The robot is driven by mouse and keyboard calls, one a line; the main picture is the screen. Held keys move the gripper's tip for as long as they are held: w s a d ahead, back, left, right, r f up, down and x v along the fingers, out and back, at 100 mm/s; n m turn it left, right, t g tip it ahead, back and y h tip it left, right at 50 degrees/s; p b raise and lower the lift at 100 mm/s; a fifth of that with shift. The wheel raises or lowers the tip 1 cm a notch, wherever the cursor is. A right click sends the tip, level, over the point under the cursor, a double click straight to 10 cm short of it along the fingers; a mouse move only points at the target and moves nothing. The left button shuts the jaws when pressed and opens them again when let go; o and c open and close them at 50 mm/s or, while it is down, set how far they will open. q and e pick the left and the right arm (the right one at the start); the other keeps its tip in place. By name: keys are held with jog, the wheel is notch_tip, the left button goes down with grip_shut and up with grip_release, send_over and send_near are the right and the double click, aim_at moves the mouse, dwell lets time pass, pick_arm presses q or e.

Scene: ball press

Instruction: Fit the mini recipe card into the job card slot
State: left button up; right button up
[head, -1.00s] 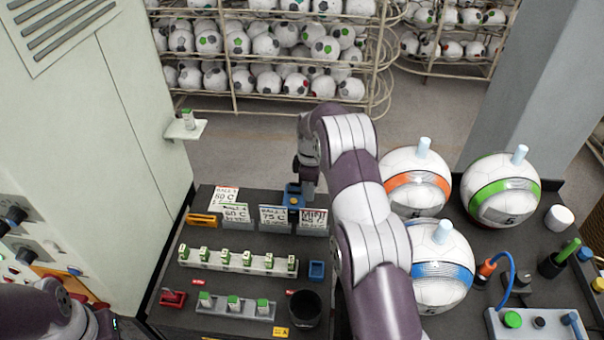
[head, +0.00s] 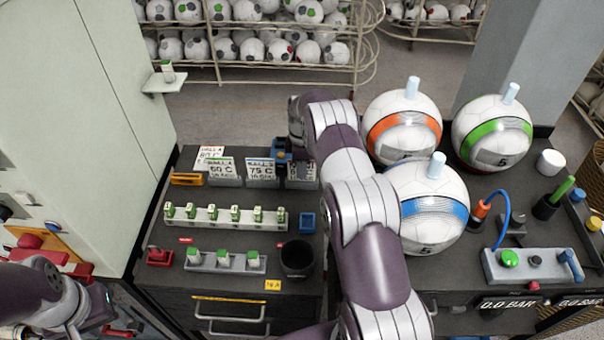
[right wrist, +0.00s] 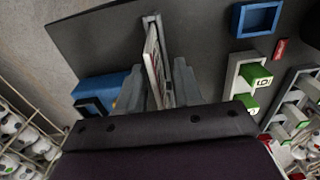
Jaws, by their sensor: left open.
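The mini recipe card (head: 301,170) stands at the right end of a row of cards in grey holders, partly hidden by my right arm. In the right wrist view a thin card (right wrist: 153,62) stands edge-on between the fingers of my right gripper (right wrist: 157,88). Those fingers look spread, one on each side of it. My right gripper also shows over the row in the head view (head: 284,153). My left gripper (head: 108,318) is open at the bottom left, away from the cards. An orange holder (head: 187,179) lies left of the row; I cannot tell whether it is the job card slot.
Two other cards, one marked 60 C (head: 222,168) and one 75 C (head: 261,171), stand left of the mini card. A rack of green-topped pieces (head: 225,215), a blue tray (head: 307,223) and a black cup (head: 297,257) stand nearer. Balls (head: 428,205) fill the right side.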

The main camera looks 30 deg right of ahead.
jog(key=shift+w+f, duration=0.15)
jog(key=shift+w, duration=0.05)
grip_shut()
jog(key=shift+s, duration=0.1)
